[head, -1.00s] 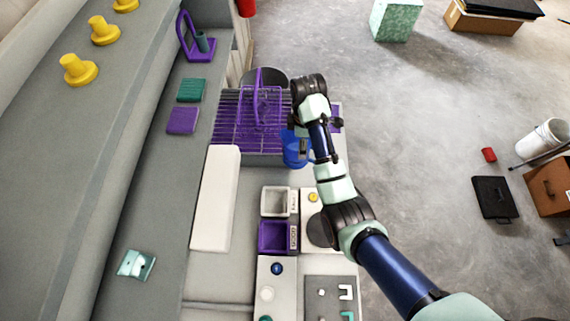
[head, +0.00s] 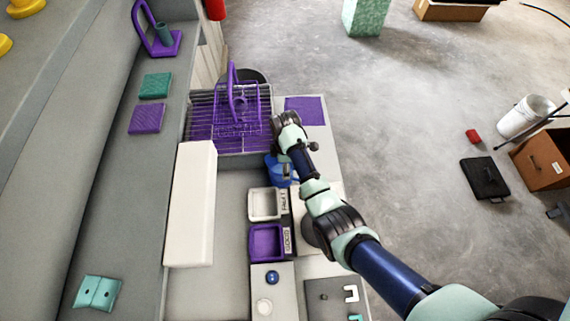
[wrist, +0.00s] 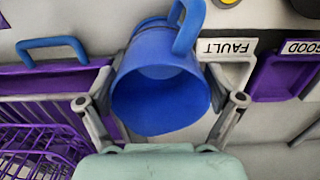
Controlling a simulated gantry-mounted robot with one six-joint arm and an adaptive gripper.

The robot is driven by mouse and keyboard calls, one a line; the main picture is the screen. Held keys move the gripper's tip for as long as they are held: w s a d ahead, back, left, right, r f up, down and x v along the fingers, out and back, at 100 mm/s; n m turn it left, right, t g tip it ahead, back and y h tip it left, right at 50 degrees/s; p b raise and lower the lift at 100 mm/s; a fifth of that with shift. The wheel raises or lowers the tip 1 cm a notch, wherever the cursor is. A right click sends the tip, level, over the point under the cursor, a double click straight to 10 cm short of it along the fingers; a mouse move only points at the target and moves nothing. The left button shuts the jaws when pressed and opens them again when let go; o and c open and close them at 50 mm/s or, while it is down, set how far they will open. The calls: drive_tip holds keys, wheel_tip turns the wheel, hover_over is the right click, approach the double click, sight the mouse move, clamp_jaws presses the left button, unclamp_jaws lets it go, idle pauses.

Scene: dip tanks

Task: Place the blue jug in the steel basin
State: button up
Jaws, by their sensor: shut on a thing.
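My gripper (wrist: 160,88) is shut on the blue jug (wrist: 160,58), with one finger on each side of its body. In the wrist view the jug's open mouth faces the camera and its handle is at the top. In the head view the jug (head: 279,174) is partly hidden by my arm, just beyond the pale FAULT tray (head: 251,205). It appears held above the bench. I cannot tell for sure which thing is the steel basin. A plain grey area (head: 232,180) lies left of the jug.
A purple wire basket (head: 228,100) stands on a barred rack at the far end. A purple tray (head: 266,228) is nearer than the FAULT tray. A long white block (head: 190,205) lies left. A purple mat (head: 304,108) lies right of the rack.

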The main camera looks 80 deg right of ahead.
drive_tip(key=shift+f, duration=0.2)
drive_tip(key=o, duration=1.5)
drive_tip(key=shift+f, duration=0.1)
wheel_tip(320, 180, up, 12)
drive_tip(key=p, duration=0.1)
drive_tip(key=shift+r, duration=0.2)
drive_tip(key=c, duration=1.4)
